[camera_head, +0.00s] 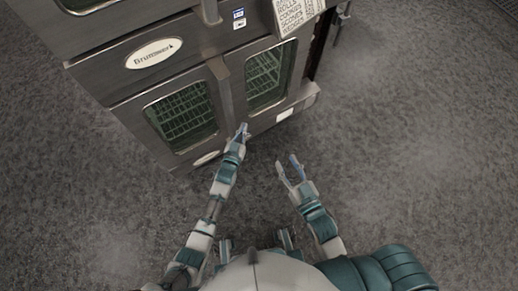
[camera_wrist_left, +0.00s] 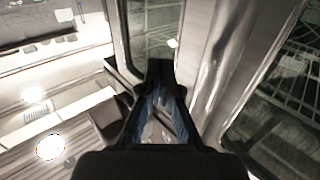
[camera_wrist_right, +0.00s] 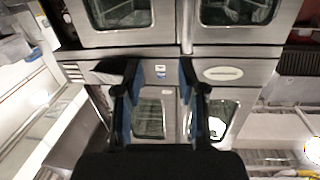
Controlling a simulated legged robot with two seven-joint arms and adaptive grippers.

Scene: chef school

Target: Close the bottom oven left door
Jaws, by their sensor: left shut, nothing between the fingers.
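The bottom oven left door (camera_head: 157,95), with a dark framed window (camera_head: 182,115), is at the centre left of the head view. It looks about flush with the oven front; I cannot tell whether a small gap remains. Beside it is the bottom right door (camera_head: 270,75), which looks flush. My left gripper (camera_head: 242,131) is shut and empty, in front of the low part of the doors near their seam. Contact is unclear. A vertical handle bar (camera_wrist_left: 218,70) shows close by in the left wrist view. My right gripper (camera_head: 289,168) is open and empty, away from the oven.
A brand plate (camera_head: 153,53) is on the panel above the left door. A white text sign (camera_head: 296,14) is at the upper right of the oven. The grey floor (camera_head: 420,130) to the right is clear.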

